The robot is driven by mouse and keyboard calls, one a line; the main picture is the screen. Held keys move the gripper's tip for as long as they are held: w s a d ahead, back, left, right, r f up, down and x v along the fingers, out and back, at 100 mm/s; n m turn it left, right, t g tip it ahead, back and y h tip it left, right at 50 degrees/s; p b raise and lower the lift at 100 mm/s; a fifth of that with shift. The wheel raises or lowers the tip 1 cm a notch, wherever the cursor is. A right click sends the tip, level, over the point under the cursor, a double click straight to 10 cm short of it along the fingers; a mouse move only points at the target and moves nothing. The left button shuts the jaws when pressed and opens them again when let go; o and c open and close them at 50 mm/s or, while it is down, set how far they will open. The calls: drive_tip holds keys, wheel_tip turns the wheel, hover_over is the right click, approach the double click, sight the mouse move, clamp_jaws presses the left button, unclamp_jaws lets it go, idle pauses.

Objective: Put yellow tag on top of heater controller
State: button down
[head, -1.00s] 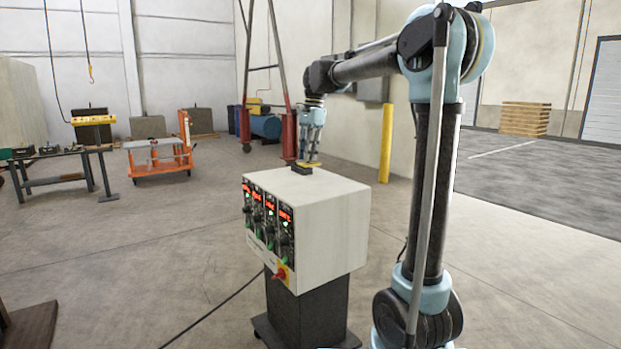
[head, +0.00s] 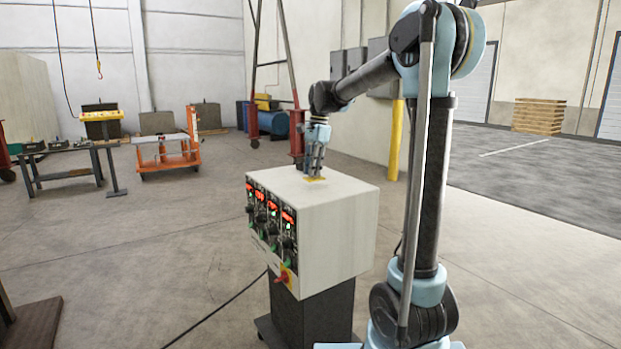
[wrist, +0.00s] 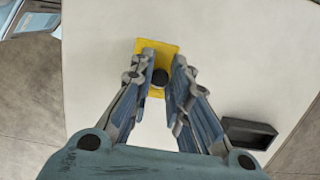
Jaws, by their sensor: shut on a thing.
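The heater controller (head: 335,215) is a pale box with a front panel of red displays, knobs and a red switch, on a dark pedestal. My gripper (head: 314,172) points down over its top near the back edge. In the wrist view my gripper (wrist: 162,72) is shut on the dark round knob of the yellow tag (wrist: 159,46), with a finger on each side. The tag's flat yellow plate (head: 316,179) lies level at or just above the controller's top; I cannot tell whether it touches.
A small dark open box (wrist: 248,133) sits on the controller's top beside my fingers. A cable (head: 215,312) runs over the floor. An orange cart (head: 168,155), a workbench (head: 62,165) and a yellow post (head: 394,140) stand farther back. Most of the top is bare.

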drive_tip(key=shift+f, duration=1.45)
drive_tip(key=c, duration=1.5)
unclamp_jaws()
drive_tip(key=shift+c, duration=0.2)
wheel_tip(320, 180, up, 12)
drive_tip(key=w+d, duration=0.1)
drive_tip(key=d, duration=0.1)
drive_tip(key=s+d+f+n+t, duration=0.1)
drive_tip(key=s+d+f+n, duration=0.2)
drive_tip(key=s+d+f, duration=0.45)
drive_tip(key=s+d+f+n+t, duration=0.1)
drive_tip(key=s+d+f+n, duration=0.3)
drive_tip(key=s, duration=0.7)
drive_tip(key=s+d+f+n, duration=0.2)
drive_tip(key=s+d+f, duration=0.2)
drive_tip(key=s+f, duration=0.3)
drive_tip(key=s+d+f+n+t+h, duration=0.1)
drive_tip(key=s+d+f+n, duration=0.1)
drive_tip(key=s+f, duration=0.6)
wheel_tip(320, 180, down, 4)
drive_tip(key=shift+s+d+r, duration=0.15)
drive_tip(key=shift+d, duration=0.7)
